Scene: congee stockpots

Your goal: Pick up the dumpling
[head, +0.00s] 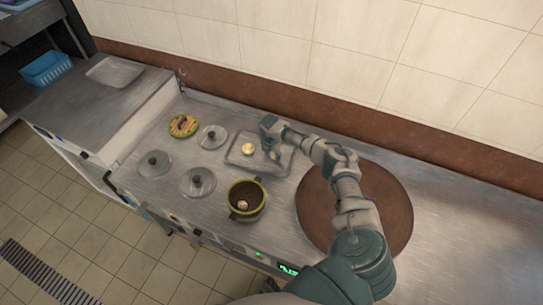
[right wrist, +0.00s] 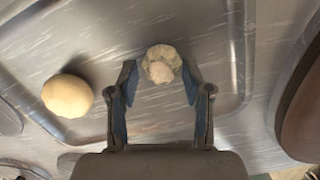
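A pale, pleated dumpling (right wrist: 160,65) lies in the metal tray (right wrist: 232,105) in the right wrist view. My right gripper (right wrist: 159,84) is open, with one finger on each side of the dumpling's near part; I cannot tell whether they touch it. In the head view my right gripper (head: 270,140) is over the tray (head: 240,164), and the dumpling is not clearly seen there. A smooth round bun (right wrist: 67,95) lies to the left of the fingers; it also shows in the head view (head: 248,148). My left gripper is not in view.
A green-rimmed pot (head: 262,211) with a small pale thing (head: 242,205) inside stands in front of the tray. Several lids, including a glass lid (head: 198,182), lie to the left. A large round brown board (head: 397,211) lies right, under my arm. A wall stands behind.

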